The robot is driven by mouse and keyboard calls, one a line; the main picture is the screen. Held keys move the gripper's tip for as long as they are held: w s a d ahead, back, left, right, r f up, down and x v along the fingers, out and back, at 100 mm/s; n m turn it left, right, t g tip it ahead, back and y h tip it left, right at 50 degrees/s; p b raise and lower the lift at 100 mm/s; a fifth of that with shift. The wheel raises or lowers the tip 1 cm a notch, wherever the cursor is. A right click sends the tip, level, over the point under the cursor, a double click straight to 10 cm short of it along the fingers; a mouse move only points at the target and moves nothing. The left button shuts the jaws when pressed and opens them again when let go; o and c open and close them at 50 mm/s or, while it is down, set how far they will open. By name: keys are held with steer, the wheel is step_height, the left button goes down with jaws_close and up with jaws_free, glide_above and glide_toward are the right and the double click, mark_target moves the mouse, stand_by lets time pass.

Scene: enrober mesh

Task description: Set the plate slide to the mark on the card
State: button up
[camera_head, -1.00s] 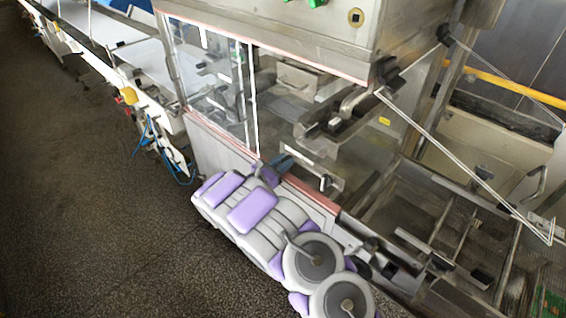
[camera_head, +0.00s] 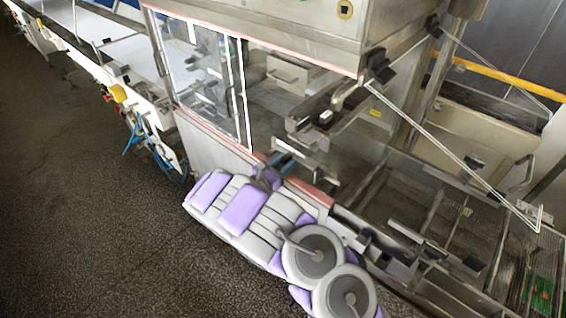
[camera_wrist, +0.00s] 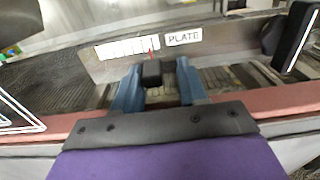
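In the wrist view, a small black block (camera_wrist: 152,73) stands in front of a metal plate. A white card (camera_wrist: 127,49) with dark tick marks is on this plate, and a thin red mark (camera_wrist: 151,44) shows near the card's right end. A white label (camera_wrist: 184,37) reading PLATE is to its right. My gripper (camera_wrist: 158,67) has its two blue fingers apart, one on each side of the black block as seen here. A gap shows on the right; contact on the left cannot be told. In the head view, my gripper (camera_head: 284,160) is at the machine's front edge.
A reddish rail (camera_wrist: 262,103) runs across below my fingers. A black-faced, white-edged part (camera_wrist: 294,38) stands at the upper right of the wrist view. In the head view, a clear guard panel (camera_head: 205,75) is left of my gripper, and open dark floor (camera_head: 80,200) lies at the left.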

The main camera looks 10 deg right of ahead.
steer(key=shift+o, duration=0.3)
steer(key=shift+w+a+r, duration=0.1)
steer(key=shift+a+r, duration=0.05)
steer(key=shift+r, duration=0.1)
steer(key=shift+s+a, duration=0.2)
steer(key=shift+a, duration=0.05)
steer(key=p+v, duration=0.3)
steer(key=v, duration=1.3)
steer(key=shift+s+a+f, duration=0.2)
steer(key=shift+a+f, duration=0.05)
steer(key=x, duration=1.2)
steer(key=w+b+x, duration=0.1)
steer(key=x, duration=0.5)
steer(key=shift+a, duration=0.3)
steer(key=shift+c, duration=0.5)
